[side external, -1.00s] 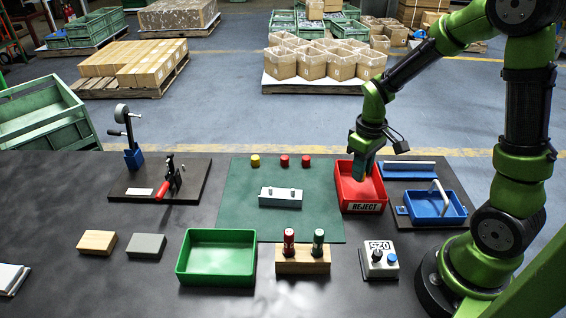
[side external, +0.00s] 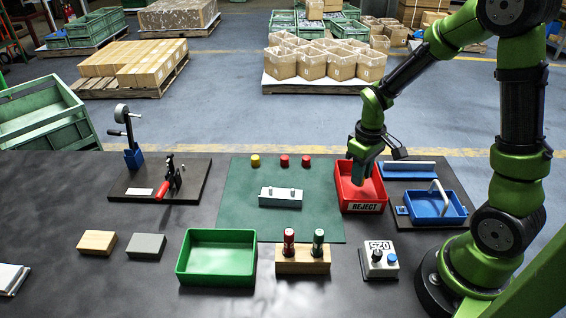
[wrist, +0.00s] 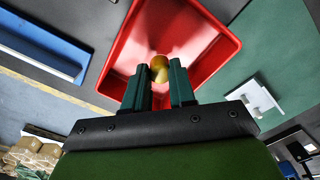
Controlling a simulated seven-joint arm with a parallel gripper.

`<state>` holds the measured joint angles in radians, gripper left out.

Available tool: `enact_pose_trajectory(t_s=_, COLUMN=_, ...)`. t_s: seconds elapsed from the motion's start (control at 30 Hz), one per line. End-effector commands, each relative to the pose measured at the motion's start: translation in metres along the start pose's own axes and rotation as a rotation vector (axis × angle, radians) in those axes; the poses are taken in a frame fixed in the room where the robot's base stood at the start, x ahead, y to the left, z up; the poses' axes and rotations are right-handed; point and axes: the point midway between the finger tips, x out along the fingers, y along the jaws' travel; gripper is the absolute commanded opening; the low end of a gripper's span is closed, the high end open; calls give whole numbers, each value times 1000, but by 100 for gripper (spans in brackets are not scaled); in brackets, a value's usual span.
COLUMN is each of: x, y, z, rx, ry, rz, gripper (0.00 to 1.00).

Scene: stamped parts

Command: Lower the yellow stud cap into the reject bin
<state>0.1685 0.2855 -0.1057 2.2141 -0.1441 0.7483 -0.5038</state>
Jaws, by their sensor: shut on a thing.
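My gripper (side external: 361,178) points down inside the red reject bin (side external: 361,208), its fingers below the level of the rim. In the wrist view, my gripper (wrist: 160,76) is shut on a yellow stud cap (wrist: 159,64), held between the two green fingertips. The red bin (wrist: 200,28) surrounds the cap in that view. The side view hides the held cap behind the fingers and bin wall. I cannot tell whether the cap touches the bin floor.
Another yellow cap (side external: 255,160) and two red caps (side external: 284,160) stand on the green mat (side external: 240,217). A grey block with studs (side external: 281,197) lies there too. A blue tray (side external: 436,207) with a handle stands close to the bin's right. A green tray (side external: 217,270) is at front.

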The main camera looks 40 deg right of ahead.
Motion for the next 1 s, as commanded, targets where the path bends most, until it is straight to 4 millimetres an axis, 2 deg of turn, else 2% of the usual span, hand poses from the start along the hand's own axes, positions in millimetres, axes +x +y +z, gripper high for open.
enact_pose_trajectory(t_s=1.0, x=15, y=0, z=0, rx=0, ry=0, rz=0, gripper=0)
